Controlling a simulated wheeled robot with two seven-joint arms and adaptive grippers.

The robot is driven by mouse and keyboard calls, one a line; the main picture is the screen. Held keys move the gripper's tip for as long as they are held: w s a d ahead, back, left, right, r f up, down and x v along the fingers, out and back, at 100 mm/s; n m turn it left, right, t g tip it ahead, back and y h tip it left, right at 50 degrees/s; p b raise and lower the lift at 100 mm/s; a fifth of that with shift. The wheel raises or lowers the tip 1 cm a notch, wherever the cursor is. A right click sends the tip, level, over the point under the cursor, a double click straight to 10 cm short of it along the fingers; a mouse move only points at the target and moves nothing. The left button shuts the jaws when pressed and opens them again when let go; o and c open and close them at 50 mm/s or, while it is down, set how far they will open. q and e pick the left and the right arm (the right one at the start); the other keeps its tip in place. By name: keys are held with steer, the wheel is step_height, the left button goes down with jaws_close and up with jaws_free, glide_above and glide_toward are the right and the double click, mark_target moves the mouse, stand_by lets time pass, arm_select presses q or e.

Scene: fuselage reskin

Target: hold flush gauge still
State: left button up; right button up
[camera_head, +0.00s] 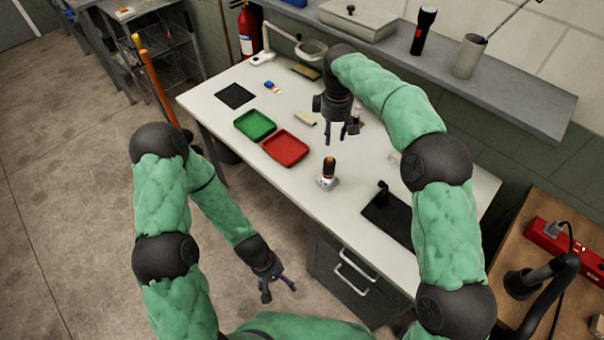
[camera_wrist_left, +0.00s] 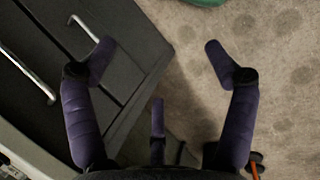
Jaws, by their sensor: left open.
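A small upright device with an orange and black top and a pale base (camera_head: 327,174) stands on the white table; it may be the flush gauge, but I cannot tell for sure. A small black object (camera_head: 382,190) stands on a dark mat to its right. My right gripper (camera_head: 341,140) points down above the table, just behind the orange-topped device and apart from it; its fingers look spread and empty. My left gripper (camera_head: 279,292) is open and empty, low in front of the table; its spread fingers also show in the left wrist view (camera_wrist_left: 160,62).
A green tray (camera_head: 255,125) and a red tray (camera_head: 285,148) lie on the white table (camera_head: 225,97). A shelf with a flashlight (camera_head: 424,30) and a metal cup (camera_head: 468,56) runs behind. A drawer cabinet (camera_head: 345,275) is under the table, beside my left gripper.

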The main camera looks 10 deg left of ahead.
arm_select(q)
step_height(320, 180, up, 4)
steer(key=w+d+f+n+h, duration=0.1)
steer(key=w+d+n+h, duration=0.15)
steer(key=n, duration=0.35)
steer(key=n+t+h, duration=0.3)
steer(key=n+t, duration=0.8)
steer(key=n, duration=0.3)
glide_toward(324, 168)
steer(key=f, duration=0.1)
steer(key=x, duration=1)
steer(key=shift+w, duration=0.4)
steer(key=c, duration=1.5)
steer(key=shift+c, duration=0.2)
arm_select(e)
jaws_close()
